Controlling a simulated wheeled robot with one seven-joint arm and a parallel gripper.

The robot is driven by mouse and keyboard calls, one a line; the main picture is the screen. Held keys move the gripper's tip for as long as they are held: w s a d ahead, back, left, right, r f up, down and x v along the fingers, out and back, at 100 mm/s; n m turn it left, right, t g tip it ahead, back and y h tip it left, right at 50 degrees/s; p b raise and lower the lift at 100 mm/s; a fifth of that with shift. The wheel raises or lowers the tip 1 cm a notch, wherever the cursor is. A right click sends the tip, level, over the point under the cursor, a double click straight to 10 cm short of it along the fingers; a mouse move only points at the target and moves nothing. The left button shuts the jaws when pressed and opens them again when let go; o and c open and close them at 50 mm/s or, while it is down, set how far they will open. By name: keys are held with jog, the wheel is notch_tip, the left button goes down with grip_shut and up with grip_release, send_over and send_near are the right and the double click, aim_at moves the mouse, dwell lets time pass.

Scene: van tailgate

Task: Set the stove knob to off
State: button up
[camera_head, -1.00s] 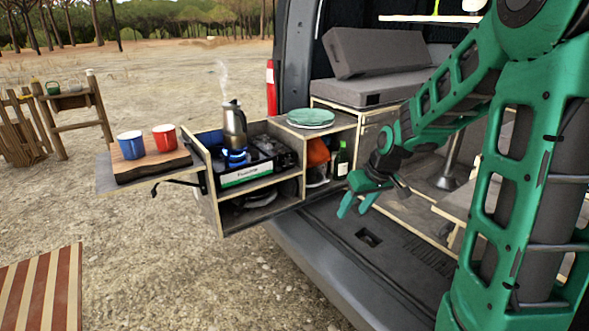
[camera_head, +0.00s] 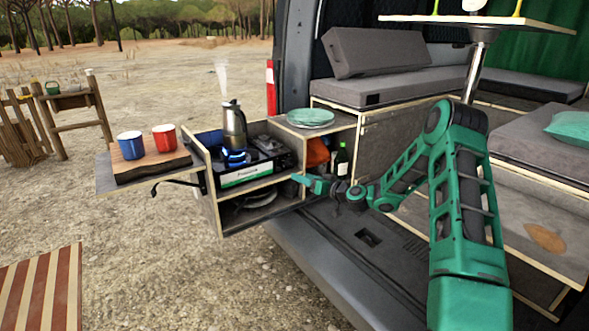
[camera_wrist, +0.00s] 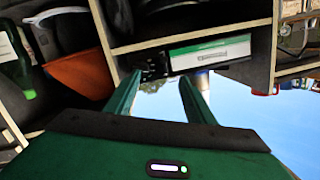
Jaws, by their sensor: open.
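The camp stove (camera_head: 241,175) sits in the pull-out kitchen box, its front strip white and green. A blue flame (camera_head: 234,156) burns under a steaming metal pot (camera_head: 233,127). In the wrist view, which is upside down, the stove front (camera_wrist: 210,50) lies beyond my fingers. A small dark part beside the strip, apparently the stove knob (camera_wrist: 150,68), shows near my left-hand fingertip; its setting is unreadable. The knob cannot be made out in the head view. My gripper (camera_head: 298,179) is open and empty, at the right of the box; it also shows in the wrist view (camera_wrist: 160,77).
Green plates (camera_head: 310,117) lie on the counter right of the stove. An orange item (camera_head: 317,153) and a dark bottle (camera_head: 341,160) stand in the compartment below. Blue (camera_head: 131,145) and red (camera_head: 164,138) mugs stand on a board at left. The van floor is open in front.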

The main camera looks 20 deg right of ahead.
aim_at(294, 164)
jog(key=w, duration=0.4)
jog(key=w+m+t+h, duration=0.1)
jog(key=w, duration=0.3)
jog(key=w+m+t, duration=0.1)
jog(key=w, duration=0.3)
jog(key=shift+w+d+f, duration=0.1)
jog(key=shift+d+f, duration=0.2)
jog(key=shift+f, duration=0.05)
jog(key=c, duration=1.1)
